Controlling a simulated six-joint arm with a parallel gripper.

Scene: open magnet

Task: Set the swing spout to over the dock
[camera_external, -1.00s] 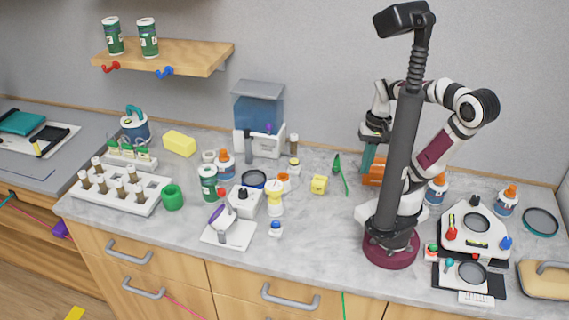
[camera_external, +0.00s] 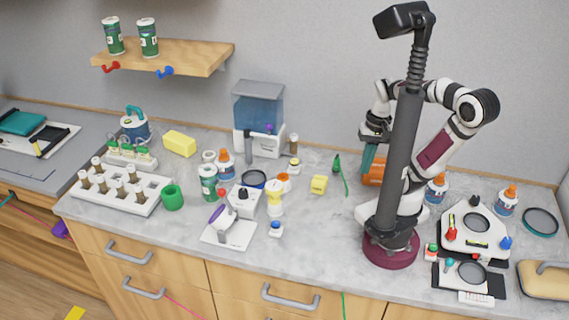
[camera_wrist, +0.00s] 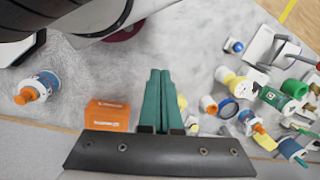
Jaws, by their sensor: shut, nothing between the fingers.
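A dispenser with a blue tank (camera_external: 258,104) and a white base stands against the wall, left of my arm in the external view. A dark upright part and a small purple part show at its front; which part is the swing spout, and where its dock is, I cannot tell. My gripper (camera_external: 368,160) is well to the right of the dispenser, above the counter and partly behind my arm's column. Its teal fingers (camera_wrist: 161,98) are together and empty in the wrist view. I cannot make out the dispenser in the wrist view.
An orange box (camera_wrist: 107,116) is close beside my fingers in the wrist view. A yellow block (camera_external: 319,184) and a green item (camera_external: 337,164) lie between dispenser and arm. A vial rack (camera_external: 120,190) and several jars crowd the left. Bare counter shows at front centre.

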